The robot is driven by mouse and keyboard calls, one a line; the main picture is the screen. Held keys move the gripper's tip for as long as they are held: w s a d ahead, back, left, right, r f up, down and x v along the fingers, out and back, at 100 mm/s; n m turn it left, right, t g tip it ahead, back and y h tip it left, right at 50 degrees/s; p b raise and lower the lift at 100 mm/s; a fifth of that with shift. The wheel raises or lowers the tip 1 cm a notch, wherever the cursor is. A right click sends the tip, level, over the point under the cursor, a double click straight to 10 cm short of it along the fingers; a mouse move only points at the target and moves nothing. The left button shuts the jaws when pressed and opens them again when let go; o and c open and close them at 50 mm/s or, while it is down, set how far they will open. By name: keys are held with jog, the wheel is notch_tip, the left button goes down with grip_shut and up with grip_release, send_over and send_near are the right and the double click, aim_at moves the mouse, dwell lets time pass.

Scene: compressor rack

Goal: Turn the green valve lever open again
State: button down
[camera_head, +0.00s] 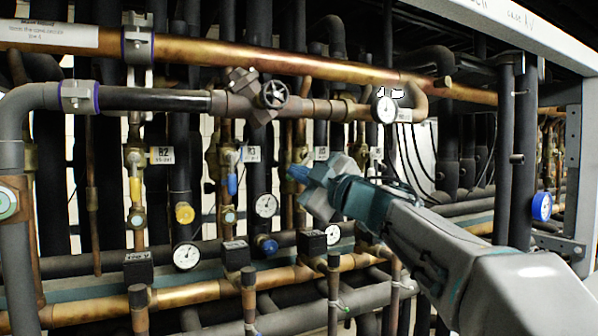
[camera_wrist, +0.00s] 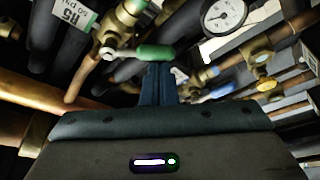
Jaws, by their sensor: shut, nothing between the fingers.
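The green valve lever (camera_wrist: 155,52) shows in the wrist view, lying roughly level across the picture from a brass valve (camera_wrist: 122,30) at its left. My gripper (camera_wrist: 158,68) is shut and empty, with its fingertips at the lever's lower edge in that view. I cannot tell whether they touch it. In the head view my gripper (camera_head: 294,174) reaches in from the lower right among the upright pipes. It hides that lever there.
A tag marked R5 (camera_wrist: 75,15) and a gauge (camera_wrist: 224,15) flank the valve. Pipes crowd the space around my gripper. A rack post (camera_head: 573,150) stands at right.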

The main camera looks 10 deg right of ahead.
jog(key=d+n+g+p, duration=0.1)
jog(key=n, duration=0.1)
jog(key=d+f+n+p, duration=0.1)
jog(key=n, duration=0.2)
jog(key=w+d+f+n+g+p, duration=0.1)
jog(key=n, duration=0.1)
jog(key=shift+n+g, duration=0.3)
jog(key=shift+w+d, duration=0.1)
jog(key=shift+d, duration=0.1)
dwell(0.5)
jog(key=shift+a, duration=0.1)
